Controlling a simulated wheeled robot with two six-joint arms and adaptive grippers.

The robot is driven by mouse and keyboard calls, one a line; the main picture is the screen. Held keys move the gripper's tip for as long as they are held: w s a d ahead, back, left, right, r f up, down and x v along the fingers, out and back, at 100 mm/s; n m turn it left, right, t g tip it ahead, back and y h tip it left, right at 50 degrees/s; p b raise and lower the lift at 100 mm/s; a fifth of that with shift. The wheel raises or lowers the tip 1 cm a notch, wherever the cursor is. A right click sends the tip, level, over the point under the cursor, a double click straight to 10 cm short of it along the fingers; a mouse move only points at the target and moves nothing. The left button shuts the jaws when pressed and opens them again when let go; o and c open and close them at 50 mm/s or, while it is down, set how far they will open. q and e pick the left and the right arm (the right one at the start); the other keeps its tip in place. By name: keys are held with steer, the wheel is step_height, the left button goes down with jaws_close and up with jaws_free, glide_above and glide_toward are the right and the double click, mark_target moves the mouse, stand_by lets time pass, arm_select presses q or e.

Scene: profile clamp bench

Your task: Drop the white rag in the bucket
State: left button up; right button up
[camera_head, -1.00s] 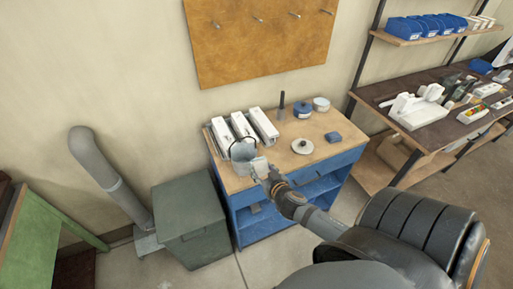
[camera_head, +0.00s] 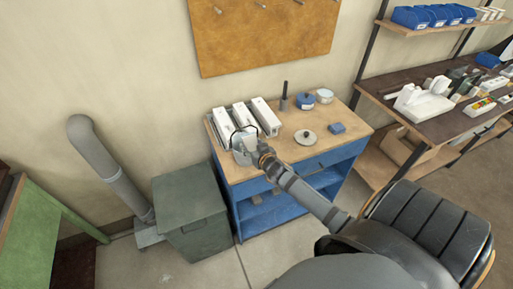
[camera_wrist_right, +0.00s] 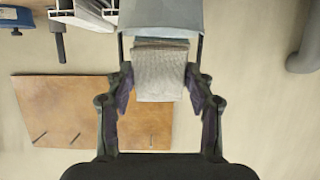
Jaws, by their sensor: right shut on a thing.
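The grey bucket (camera_wrist_right: 160,16) shows just beyond the rag, with thin dark handle sides on both sides of the rag. The rag's far end overlaps the bucket's edge in that view; I cannot tell whether they touch. In the head view, the gripper partly hides the rag and bucket. My left gripper is not in view.
A green-grey bin (camera_head: 190,212) stands left of the bench.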

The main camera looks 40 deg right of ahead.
steer(key=b+x, duration=0.2)
steer(key=x, duration=0.2)
steer(key=shift+w+r, duration=0.1)
steer(key=shift+w+f+b, duration=0.25)
steer(key=shift+f+b, duration=0.05)
steer(key=shift+b, duration=0.1)
steer(key=shift+f+b, duration=0.4)
steer(key=shift+f, duration=0.15)
steer(key=shift+w, duration=0.1)
steer(key=o, duration=1.3)
steer(key=v, duration=1.2)
